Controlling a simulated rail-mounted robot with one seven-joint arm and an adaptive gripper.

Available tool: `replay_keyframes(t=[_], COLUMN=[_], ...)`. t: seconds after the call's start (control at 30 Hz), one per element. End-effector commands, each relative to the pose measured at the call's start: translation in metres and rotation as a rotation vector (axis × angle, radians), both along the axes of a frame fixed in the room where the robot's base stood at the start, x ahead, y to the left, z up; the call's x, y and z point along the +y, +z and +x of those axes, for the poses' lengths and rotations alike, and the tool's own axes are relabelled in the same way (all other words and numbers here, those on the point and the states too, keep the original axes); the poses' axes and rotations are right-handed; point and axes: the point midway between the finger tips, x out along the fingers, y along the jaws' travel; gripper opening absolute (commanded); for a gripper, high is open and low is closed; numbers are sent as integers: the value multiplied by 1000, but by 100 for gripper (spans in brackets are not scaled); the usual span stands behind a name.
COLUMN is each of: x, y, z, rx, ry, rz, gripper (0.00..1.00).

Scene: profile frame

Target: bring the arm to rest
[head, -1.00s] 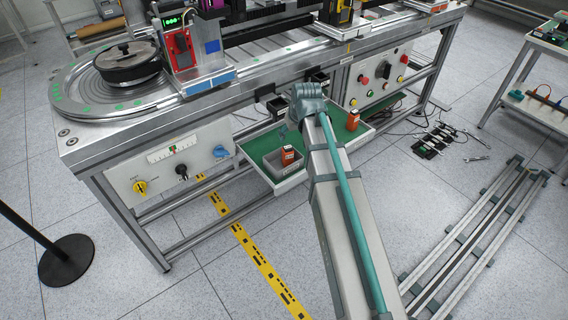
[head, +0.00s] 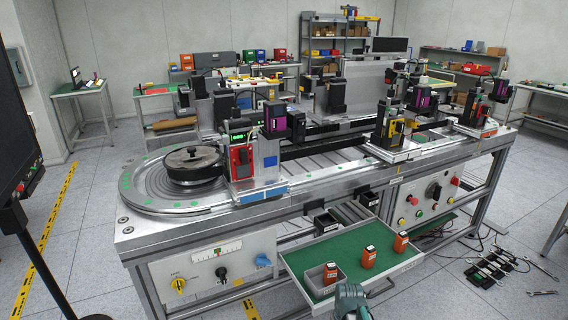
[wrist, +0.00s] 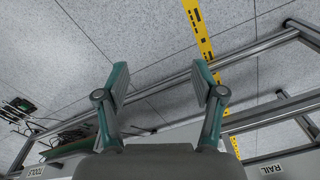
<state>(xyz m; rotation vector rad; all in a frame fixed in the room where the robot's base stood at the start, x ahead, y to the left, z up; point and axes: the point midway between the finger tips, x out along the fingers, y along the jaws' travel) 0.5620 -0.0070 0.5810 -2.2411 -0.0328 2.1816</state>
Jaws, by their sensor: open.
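My gripper (wrist: 160,84) shows in the wrist view with its two teal-and-grey fingers spread wide. Nothing is between them, and bare floor lies beyond. A teal-and-grey part of my arm (head: 350,300) shows at the bottom edge of the head view, below the front edge of the open drawer.
The open green-lined drawer (head: 335,250) holds two standing red-orange items (head: 369,257) (head: 401,242) and a grey bin (head: 313,282) with another. The workbench (head: 135,232) stands behind it. In the wrist view, a metal frame rail (wrist: 150,91) crosses beyond the fingers.

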Motion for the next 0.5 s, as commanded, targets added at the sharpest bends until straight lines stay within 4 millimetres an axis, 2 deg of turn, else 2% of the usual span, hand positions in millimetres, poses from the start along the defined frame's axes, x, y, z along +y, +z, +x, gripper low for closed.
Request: replay_keyframes(t=[0.03,0.2,0.5], x=[1,2,4], y=[-14,-58,-114], z=[-21,-79,-193], rx=[38,150,351], ry=[-3,-12,-16], rz=[-1,-6,-18], gripper=[68,68,68])
